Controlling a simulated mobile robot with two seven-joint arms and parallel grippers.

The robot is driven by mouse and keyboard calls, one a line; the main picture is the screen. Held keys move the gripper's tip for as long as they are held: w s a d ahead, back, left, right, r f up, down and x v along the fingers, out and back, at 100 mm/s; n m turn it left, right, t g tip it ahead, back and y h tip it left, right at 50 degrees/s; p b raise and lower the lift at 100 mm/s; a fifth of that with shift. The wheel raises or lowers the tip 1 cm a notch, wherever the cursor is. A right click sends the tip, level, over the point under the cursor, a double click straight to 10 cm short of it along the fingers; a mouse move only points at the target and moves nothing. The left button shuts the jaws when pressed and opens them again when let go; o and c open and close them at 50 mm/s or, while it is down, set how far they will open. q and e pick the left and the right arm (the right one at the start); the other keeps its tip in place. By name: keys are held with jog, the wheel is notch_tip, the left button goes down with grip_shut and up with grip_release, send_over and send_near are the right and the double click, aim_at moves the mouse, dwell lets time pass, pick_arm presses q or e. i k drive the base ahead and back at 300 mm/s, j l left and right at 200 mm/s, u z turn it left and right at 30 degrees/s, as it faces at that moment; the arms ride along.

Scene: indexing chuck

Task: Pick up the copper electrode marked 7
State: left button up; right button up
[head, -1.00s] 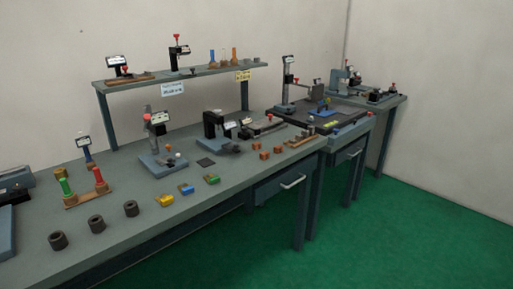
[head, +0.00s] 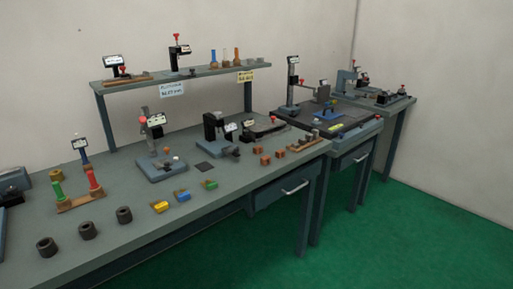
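Several small copper-coloured blocks lie on the long grey bench near its right end: one at the front (head: 265,160), one to its right (head: 280,153) and one behind (head: 257,150). They may be the copper electrodes, but no number can be read on them at this size, so I cannot tell which is marked 7. A brown rack (head: 303,146) with small pieces stands to their right. Neither of my grippers is in view.
The grey bench (head: 120,248) also holds dark cylinders (head: 88,230), coloured blocks (head: 183,196), a red and green handled stand (head: 78,203) and gauge stands (head: 160,170). A raised shelf (head: 200,73) runs behind. Green floor (head: 400,240) is clear at right.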

aim_at(258, 150)
jog(key=i+l+u, duration=0.15)
jog(key=i+l, duration=0.15)
jog(key=i+l+u, duration=0.1)
jog(key=i+l, duration=0.2)
jog(key=i+l+u, duration=0.15)
jog(key=i+l, duration=0.15)
jog(key=l, duration=0.15)
jog(key=i+l+u, duration=0.1)
jog(key=i+l, duration=0.15)
jog(key=l, duration=0.15)
jog(key=i+l+u, duration=0.15)
jog(key=l, duration=0.3)
jog(key=i, duration=0.1)
